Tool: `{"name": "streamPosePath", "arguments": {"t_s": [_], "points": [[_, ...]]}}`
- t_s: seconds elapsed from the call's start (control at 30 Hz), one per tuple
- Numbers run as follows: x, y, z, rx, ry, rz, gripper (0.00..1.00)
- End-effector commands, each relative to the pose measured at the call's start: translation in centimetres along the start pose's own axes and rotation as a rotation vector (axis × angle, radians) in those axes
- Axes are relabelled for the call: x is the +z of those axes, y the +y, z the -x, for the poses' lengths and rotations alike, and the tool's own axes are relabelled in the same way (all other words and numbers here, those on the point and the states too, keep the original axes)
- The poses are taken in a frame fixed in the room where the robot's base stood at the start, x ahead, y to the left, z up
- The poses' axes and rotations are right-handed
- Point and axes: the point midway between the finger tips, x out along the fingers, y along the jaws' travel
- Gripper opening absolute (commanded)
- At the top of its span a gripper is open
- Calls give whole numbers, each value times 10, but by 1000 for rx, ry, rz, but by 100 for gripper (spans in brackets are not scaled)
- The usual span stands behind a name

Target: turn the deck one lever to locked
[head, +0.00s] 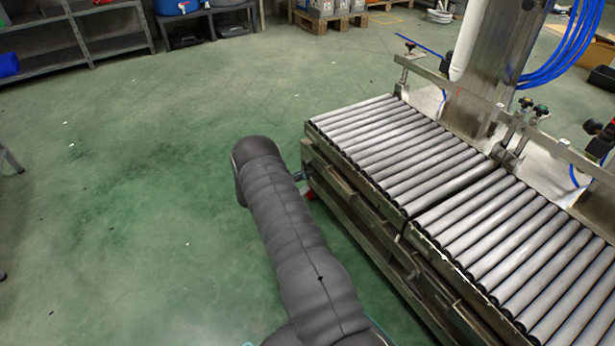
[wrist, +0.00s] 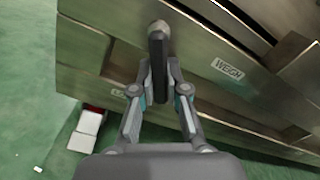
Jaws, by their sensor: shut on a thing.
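In the wrist view, a dark lever (wrist: 157,62) with a round metallic pivot (wrist: 160,27) is on the steel side of the conveyor frame. It runs nearly straight down the picture from the pivot. My gripper (wrist: 158,78) is shut on the lever, one finger on each side. Another label (wrist: 118,92), starting with "L", is at the lower left, mostly hidden by my left finger.
A second roller deck (head: 525,245) adjoins the first, lower right. A steel column (head: 495,65) and blue hoses (head: 570,50) stand behind. A red and white object (wrist: 88,130) is low beside the frame. Open green floor (head: 130,200) lies to the left.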

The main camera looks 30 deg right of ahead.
Motion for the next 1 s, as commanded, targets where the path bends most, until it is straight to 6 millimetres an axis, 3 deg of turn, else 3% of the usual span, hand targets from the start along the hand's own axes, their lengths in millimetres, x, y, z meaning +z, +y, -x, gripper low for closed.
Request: {"name": "streamPosePath", "arguments": {"t_s": [0.5,1.0], "points": [[4,14,0,1,0,-411,0],[6,18,0,1,0,-542,0]]}}
